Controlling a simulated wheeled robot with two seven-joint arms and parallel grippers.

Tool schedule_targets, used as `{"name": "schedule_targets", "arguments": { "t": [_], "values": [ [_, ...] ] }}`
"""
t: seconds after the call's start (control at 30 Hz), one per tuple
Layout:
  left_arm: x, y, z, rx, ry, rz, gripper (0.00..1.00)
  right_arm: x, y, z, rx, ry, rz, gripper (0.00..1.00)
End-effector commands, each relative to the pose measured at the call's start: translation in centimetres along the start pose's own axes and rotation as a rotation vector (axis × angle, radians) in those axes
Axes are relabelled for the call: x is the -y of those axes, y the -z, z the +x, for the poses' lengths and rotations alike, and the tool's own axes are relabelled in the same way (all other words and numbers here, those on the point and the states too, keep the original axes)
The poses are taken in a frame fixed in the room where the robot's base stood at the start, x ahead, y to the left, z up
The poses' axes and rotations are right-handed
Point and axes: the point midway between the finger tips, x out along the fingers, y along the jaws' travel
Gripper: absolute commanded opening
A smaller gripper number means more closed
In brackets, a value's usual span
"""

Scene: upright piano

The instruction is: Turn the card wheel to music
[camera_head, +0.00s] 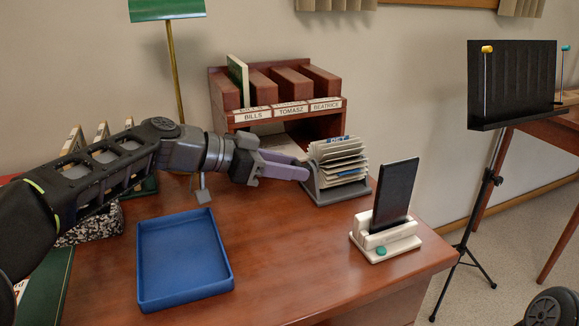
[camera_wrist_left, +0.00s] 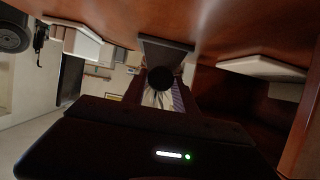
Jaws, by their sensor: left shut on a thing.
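The card wheel (camera_head: 340,162) is a grey stand holding a fan of cream cards with small tabs, on the wooden desk in front of the sorter. My left gripper (camera_head: 304,171) reaches in from the left, with its purple-grey fingers shut at the card wheel's left side. The fingers hide the part they hold. In the left wrist view a dark round shape (camera_wrist_left: 160,78) sits in the middle, and it is too dark to tell exactly what it is. The card labels are too small to read. My right gripper is not in view.
A wooden sorter (camera_head: 275,118) labelled BILLS, TOMASZ and BEATRICE stands behind. A blue tray (camera_head: 184,258) lies empty at front left. A dark tablet (camera_head: 395,193) stands in a white dock (camera_head: 385,238) at right. A black music stand (camera_head: 511,82) is beyond the desk.

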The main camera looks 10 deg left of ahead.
Motion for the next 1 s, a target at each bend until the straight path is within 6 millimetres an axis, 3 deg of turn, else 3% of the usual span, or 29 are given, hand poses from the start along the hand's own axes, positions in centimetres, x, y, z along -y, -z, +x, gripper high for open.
{"name": "schedule_targets", "arguments": {
  "t": [0.3, 0.67, 1.0],
  "values": [
    [0.0, 0.0, 0.0, 0.0, -0.001, 0.0, 0.01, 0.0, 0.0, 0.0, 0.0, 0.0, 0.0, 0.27],
    [0.0, 0.0, 0.0, 0.0, -0.009, -0.016, 0.0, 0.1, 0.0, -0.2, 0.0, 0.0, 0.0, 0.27],
    [0.1, 0.2, 0.0, 0.0, -0.066, -0.15, 0.0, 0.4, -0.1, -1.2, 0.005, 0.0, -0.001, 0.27]
  ]
}}
